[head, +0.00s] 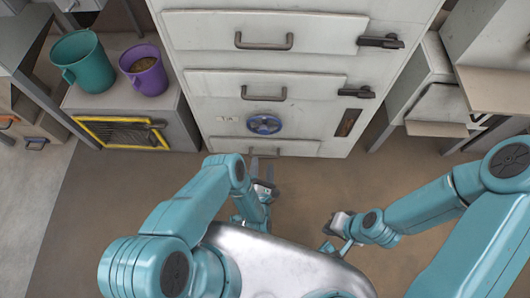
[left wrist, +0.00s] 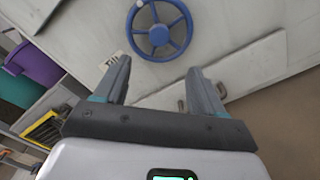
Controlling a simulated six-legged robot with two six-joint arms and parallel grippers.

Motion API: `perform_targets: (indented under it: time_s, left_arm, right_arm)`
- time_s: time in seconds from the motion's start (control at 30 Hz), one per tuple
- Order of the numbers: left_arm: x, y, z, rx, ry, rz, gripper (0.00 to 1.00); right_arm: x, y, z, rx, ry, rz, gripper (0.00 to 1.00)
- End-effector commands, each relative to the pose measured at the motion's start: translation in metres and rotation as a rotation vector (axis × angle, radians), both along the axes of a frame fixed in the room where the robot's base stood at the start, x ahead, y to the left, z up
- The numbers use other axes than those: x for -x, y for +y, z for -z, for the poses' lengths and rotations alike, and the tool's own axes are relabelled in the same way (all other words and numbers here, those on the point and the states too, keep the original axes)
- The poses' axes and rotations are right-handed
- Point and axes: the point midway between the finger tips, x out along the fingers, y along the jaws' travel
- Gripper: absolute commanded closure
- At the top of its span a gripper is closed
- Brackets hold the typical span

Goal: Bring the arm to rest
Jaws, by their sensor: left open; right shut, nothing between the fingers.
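My left gripper (head: 264,170) is in front of the lower part of the pale cabinet, below a blue handwheel (head: 264,124). In the left wrist view its two fingers (left wrist: 160,80) are spread apart with nothing between them. The blue handwheel (left wrist: 160,30) shows beyond the fingertips there, apart from them. My right gripper (head: 332,236) is low over the brown floor, to the right of my silver body; its fingers are small in the head view and appear closed and empty.
The cabinet (head: 270,60) has several drawers with handles and dark latches. A teal bucket (head: 83,62) and a purple bucket (head: 145,70) with contents stand on a grey box with a yellow-framed panel (head: 122,133) at left. Shelving (head: 435,108) stands at right. Brown floor (head: 300,190) is open between.

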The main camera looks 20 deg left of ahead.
Motion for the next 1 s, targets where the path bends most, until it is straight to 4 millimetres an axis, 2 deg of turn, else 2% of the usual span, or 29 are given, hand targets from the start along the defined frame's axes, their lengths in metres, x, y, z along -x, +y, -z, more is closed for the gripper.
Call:
perform_targets:
  time_s: [0.23,0.33,0.47,0.57,0.67,0.77,0.87,1.0]
  left_arm:
    - [-0.001,0.000,0.000,-0.004,0.005,0.001,0.31]
    - [-0.012,0.001,-0.001,-0.064,0.080,0.029,0.31]
    - [-0.035,0.002,-0.003,-0.303,0.355,0.175,0.31]
    - [-0.035,-0.003,-0.010,-0.569,0.611,0.412,0.31]
    - [-0.011,-0.009,-0.026,-0.827,0.791,0.712,0.31]
    - [0.026,-0.015,-0.047,-1.031,0.877,1.012,0.31]
    - [0.066,-0.019,-0.070,-1.187,0.889,1.289,0.31]
    - [0.124,-0.022,-0.105,-1.344,0.823,1.645,0.31]
  right_arm:
    - [0.000,0.000,0.000,0.000,0.000,0.000,1.00]
    - [0.000,0.000,0.000,0.000,0.000,0.000,1.00]
    - [0.000,0.000,0.000,0.000,0.000,0.000,1.00]
    - [0.000,0.000,0.000,0.000,0.000,0.000,1.00]
    - [0.000,0.000,0.000,0.000,0.000,0.000,1.00]
    - [0.000,0.000,0.000,0.000,0.000,0.000,1.00]
    - [0.000,0.000,0.000,0.000,0.000,0.000,1.00]
    - [0.000,0.000,0.000,0.000,0.000,0.000,1.00]
